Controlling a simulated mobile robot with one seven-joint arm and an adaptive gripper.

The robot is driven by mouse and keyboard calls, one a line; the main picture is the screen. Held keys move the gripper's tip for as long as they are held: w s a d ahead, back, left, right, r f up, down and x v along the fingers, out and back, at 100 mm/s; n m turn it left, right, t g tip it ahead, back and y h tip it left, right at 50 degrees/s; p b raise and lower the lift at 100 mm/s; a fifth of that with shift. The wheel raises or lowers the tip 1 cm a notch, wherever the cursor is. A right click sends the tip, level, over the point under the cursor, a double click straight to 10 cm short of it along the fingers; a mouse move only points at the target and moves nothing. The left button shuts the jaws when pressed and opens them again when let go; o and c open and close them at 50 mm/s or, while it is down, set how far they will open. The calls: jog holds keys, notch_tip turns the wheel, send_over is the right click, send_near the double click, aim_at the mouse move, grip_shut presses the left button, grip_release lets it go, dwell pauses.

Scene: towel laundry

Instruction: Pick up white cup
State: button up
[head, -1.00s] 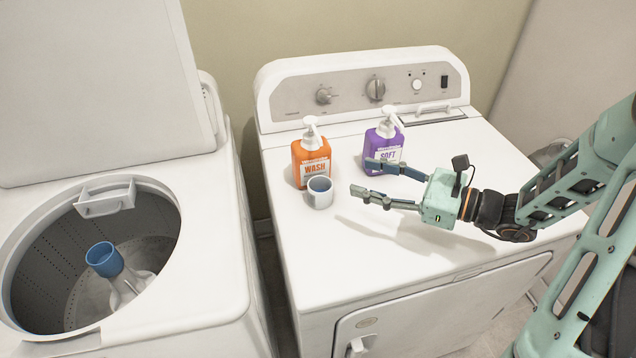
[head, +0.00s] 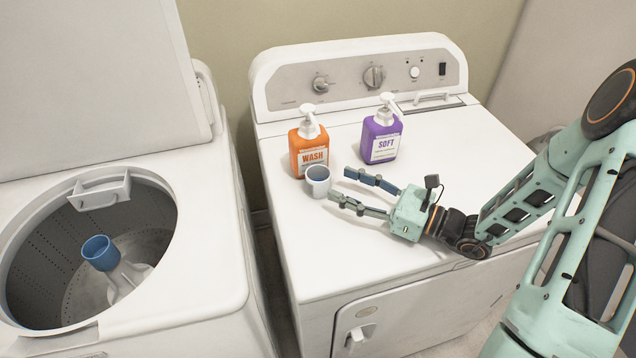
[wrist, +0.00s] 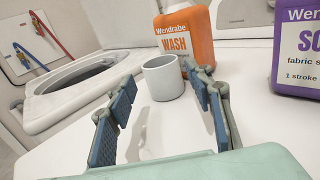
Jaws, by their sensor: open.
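The white cup (head: 318,182) stands upright on the dryer top, just in front of the orange WASH bottle. It has a grey-blue inside. My gripper (head: 339,183) is open, with its fingers pointing left toward the cup in the head view. The fingertips are close to the cup's right side. In the wrist view the cup (wrist: 163,78) stands just beyond the gap between my fingertips (wrist: 165,82), nearer the right finger. Nothing is held between the fingers.
The orange WASH bottle (head: 309,149) stands right behind the cup. The purple SOFT bottle (head: 382,137) is farther right. The open washer (head: 205,250) is to the left across a gap, with a blue cup (head: 101,252) on its agitator. The dryer's front top (head: 345,255) is clear.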

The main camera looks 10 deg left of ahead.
aim_at(329, 178)
jog(key=x, duration=0.6)
jog(key=shift+d, duration=0.1)
jog(key=c, duration=0.7)
jog(key=shift+r, duration=0.1)
jog(key=shift+c, duration=0.2)
jog(key=shift+r+p, duration=0.35)
jog(key=shift+r, duration=0.35)
jog(key=s+d+r+p, duration=0.2)
jog(key=s+r+p, duration=0.2)
jog(key=s+r, duration=0.5)
jog(key=shift+s+r, duration=0.25)
jog(key=shift+r, duration=0.4)
